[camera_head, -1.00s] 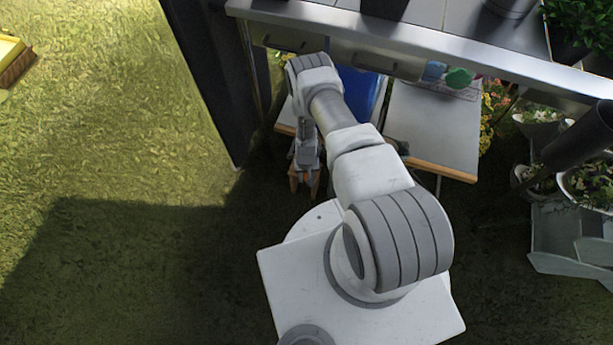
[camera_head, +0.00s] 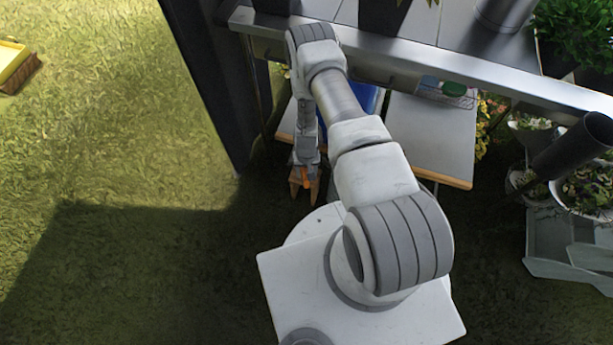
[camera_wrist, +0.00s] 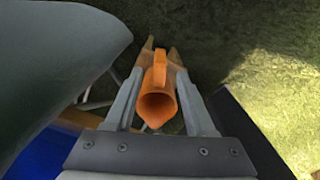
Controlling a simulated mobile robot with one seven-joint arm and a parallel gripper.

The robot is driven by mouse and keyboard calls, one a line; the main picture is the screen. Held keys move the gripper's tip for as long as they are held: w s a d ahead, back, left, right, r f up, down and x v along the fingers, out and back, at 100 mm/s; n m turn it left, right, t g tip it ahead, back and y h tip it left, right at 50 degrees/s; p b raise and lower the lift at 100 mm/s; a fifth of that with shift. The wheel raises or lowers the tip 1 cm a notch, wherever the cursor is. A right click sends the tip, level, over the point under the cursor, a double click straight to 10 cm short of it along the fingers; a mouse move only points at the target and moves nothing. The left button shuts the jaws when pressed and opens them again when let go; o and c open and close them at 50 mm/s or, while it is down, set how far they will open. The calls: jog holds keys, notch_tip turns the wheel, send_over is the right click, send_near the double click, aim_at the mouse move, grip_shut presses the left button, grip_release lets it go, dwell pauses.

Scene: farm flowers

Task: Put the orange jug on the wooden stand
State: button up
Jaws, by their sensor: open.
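The orange jug (camera_wrist: 158,102) lies between the fingers of my gripper (camera_wrist: 160,80) in the wrist view, with its open mouth facing the camera. The fingers are apart, one on each side of the jug. In the head view a bit of the jug (camera_head: 306,178) shows just below my gripper (camera_head: 306,162). The wooden stand (camera_head: 295,187) is directly below it, partly hidden. Two stand tips (camera_wrist: 148,46) show beyond the jug in the wrist view. I cannot tell whether the jug rests on the stand.
A grey table with a wooden edge (camera_head: 430,140) stands right of the gripper, under a metal-edged counter (camera_head: 450,70). A dark post (camera_head: 208,90) rises at the left. A blue container (camera_wrist: 48,155) is near. Potted plants (camera_head: 585,185) are at the right. Open grass lies left.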

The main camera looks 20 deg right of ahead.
jog(key=shift+r, duration=1.3)
